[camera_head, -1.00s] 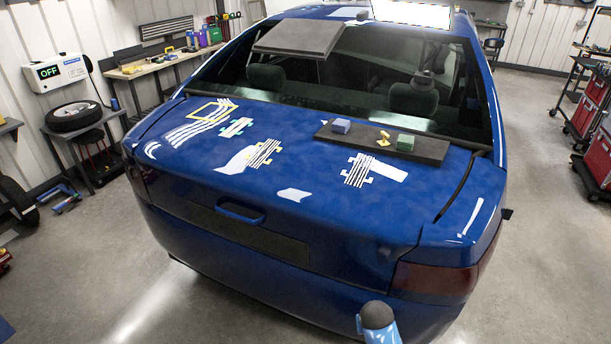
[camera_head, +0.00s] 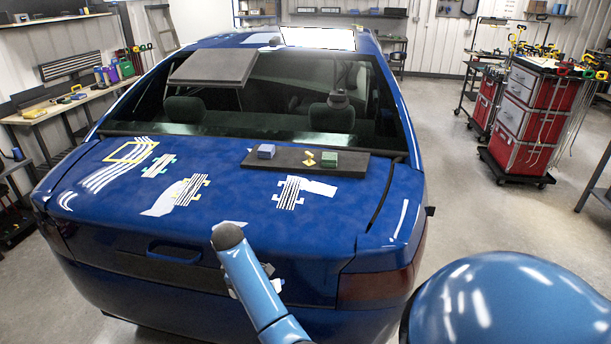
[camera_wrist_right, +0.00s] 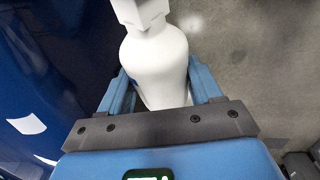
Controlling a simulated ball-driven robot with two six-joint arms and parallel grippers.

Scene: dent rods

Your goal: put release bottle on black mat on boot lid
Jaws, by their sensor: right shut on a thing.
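The release bottle (camera_wrist_right: 155,65) is white with a white spray head. In the right wrist view it sits between the two blue fingers of my right gripper (camera_wrist_right: 160,88), which is shut on it. In the head view my blue right arm reaches up in front of the boot and largely hides that gripper. The black mat (camera_head: 350,170) lies on the blue boot lid (camera_head: 235,215), near the rear window. On it are a blue block (camera_head: 266,151), a small yellow piece (camera_head: 309,158) and a green block (camera_head: 329,160). My left gripper is not in view.
Striped markers (camera_head: 291,192) and white patches lie on the boot lid. A dark panel (camera_head: 214,68) rests against the rear window. A workbench (camera_head: 70,105) stands at the left, and a red tool cart (camera_head: 530,120) at the right. The floor between car and cart is clear.

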